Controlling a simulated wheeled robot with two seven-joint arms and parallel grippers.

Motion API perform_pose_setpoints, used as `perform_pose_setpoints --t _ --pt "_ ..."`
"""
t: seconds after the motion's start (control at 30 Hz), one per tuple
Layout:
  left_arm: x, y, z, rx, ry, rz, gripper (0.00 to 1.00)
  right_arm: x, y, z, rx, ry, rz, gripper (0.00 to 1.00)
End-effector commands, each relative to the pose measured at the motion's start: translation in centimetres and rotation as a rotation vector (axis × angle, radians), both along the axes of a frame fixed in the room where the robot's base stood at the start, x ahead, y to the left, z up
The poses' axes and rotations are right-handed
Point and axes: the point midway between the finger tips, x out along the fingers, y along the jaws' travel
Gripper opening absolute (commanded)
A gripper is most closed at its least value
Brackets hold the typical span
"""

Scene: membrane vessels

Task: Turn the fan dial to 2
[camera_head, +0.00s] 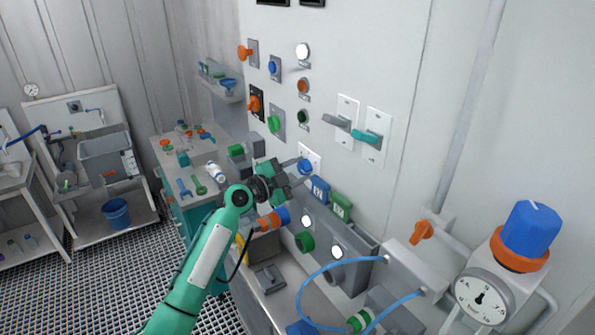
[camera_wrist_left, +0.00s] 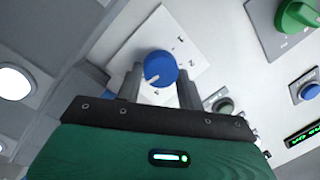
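The blue fan dial (camera_head: 305,166) sits on a white plate (camera_head: 311,153) on the wall panel. In the left wrist view the dial (camera_wrist_left: 160,68) has a white pointer mark toward its lower left, and small marks ring the plate (camera_wrist_left: 195,45); I cannot read them surely. My left gripper (camera_head: 299,171) is at the dial. In the left wrist view its two fingers (camera_wrist_left: 160,82) stand on either side of the dial, very close to it; I cannot tell whether they touch or squeeze it. My right gripper is not in view.
Grey and teal switches (camera_head: 371,138) are to the right of the dial, and a green knob (camera_head: 274,123) is above left. Blue and green tags (camera_head: 341,205) hang below right. A grey box (camera_head: 345,245) and blue hose (camera_head: 315,277) are lower down.

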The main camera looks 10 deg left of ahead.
Motion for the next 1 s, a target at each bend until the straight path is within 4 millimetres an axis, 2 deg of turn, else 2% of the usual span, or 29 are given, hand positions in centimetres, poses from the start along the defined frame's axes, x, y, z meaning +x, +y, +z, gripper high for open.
perform_pose_setpoints --t 0.47,1.0 --pt "0.0 0.0 -0.1 -0.058 0.058 -0.001 0.15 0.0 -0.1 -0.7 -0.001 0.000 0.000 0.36" --pt "0.1 0.1 0.1 -0.384 0.384 0.000 0.15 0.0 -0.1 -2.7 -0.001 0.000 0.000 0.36"
